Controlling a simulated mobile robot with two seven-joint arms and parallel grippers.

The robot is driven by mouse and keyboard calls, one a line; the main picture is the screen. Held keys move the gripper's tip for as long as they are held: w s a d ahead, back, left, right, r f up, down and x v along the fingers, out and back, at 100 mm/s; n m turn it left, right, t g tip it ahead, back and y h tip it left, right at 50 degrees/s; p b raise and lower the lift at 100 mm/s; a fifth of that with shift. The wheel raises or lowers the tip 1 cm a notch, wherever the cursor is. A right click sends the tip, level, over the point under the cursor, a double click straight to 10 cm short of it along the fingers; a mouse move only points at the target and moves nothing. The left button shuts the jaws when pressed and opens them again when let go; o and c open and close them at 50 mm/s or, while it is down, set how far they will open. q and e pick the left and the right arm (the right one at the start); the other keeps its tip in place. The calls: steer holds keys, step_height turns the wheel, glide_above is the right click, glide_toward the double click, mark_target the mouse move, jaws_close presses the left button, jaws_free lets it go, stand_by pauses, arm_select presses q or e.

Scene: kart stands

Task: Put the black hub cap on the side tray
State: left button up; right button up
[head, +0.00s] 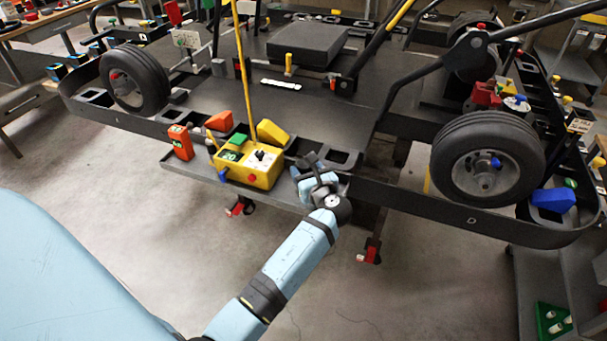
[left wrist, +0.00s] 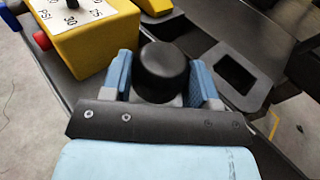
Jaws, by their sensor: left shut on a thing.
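The black hub cap (left wrist: 164,68) is a round, dark, smooth cap. In the left wrist view it sits between the two blue fingers of my left gripper (left wrist: 164,85), which is shut on it. In the head view my left gripper (head: 312,172) is at the right part of the side tray (head: 197,170), a narrow dark ledge along the kart's near side. The cap is hard to make out there against the dark parts. I cannot tell whether it touches the tray. My right gripper is not in view.
A yellow box with a dial (head: 250,165) stands on the tray just left of my left gripper; it also shows in the left wrist view (left wrist: 95,40). An orange block (head: 181,142) stands further left. A wheel (head: 487,160) is to the right.

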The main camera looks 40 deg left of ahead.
arm_select(q)
steer(key=shift+s+d+r, duration=0.1)
steer(key=shift+d+r, duration=0.1)
steer(key=shift+f, duration=0.65)
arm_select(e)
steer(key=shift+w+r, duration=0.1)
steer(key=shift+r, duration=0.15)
arm_select(q)
steer(key=o, duration=1)
steer(key=shift+c, duration=0.2)
steer(key=shift+r, duration=0.15)
